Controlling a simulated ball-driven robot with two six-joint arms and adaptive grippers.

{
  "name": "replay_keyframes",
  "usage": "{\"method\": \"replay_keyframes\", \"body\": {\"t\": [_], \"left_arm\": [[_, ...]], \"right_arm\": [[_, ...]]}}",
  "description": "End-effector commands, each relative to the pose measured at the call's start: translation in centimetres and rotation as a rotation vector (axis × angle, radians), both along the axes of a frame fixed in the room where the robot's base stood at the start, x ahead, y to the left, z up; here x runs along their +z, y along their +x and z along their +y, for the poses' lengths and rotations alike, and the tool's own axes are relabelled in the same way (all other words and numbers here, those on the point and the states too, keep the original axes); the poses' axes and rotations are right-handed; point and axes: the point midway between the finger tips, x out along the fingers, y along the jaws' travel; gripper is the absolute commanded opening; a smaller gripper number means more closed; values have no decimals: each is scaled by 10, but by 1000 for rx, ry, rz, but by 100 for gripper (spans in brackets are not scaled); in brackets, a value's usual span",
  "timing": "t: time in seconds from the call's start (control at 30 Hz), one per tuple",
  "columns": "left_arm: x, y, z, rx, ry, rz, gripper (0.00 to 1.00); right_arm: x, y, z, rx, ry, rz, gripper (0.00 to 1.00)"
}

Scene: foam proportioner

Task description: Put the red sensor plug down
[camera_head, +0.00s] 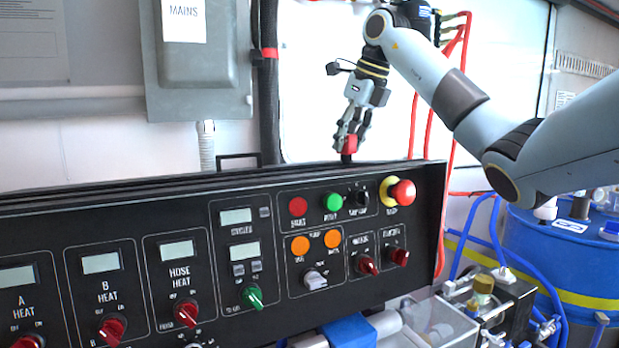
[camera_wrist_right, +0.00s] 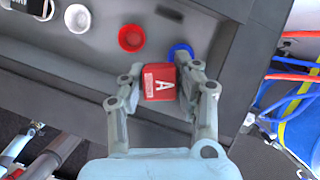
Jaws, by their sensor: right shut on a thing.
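The red sensor plug (camera_head: 350,145) is in my right gripper (camera_head: 349,132), just above the top edge of the black control panel (camera_head: 180,190) in the head view. In the right wrist view the plug (camera_wrist_right: 159,82) is a red block with a white letter A, pinched between both fingers. The blue ring is right beside the plug, partly hidden by a finger. Whether the plug touches the surface cannot be told. My left gripper is not in view.
A grey MAINS box (camera_head: 200,70) hangs on the wall at the left. Red hoses (camera_head: 428,120) hang behind my right arm. A blue drum (camera_head: 560,250) with a yellow band stands at the right. A red emergency button (camera_head: 403,192) sticks out of the panel.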

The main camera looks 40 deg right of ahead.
Motion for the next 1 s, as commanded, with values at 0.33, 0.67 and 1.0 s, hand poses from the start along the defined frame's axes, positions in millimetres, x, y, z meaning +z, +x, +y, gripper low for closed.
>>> {"method": "replay_keyframes", "body": {"t": [0.33, 0.67, 1.0], "left_arm": [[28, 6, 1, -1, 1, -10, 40], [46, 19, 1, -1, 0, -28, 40], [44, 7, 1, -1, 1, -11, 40]], "right_arm": [[-36, 41, 51, 0, 1, -2, 0], [-74, 42, 53, 0, 0, 2, 0], [-81, 42, 53, 0, -1, -1, 0]]}}
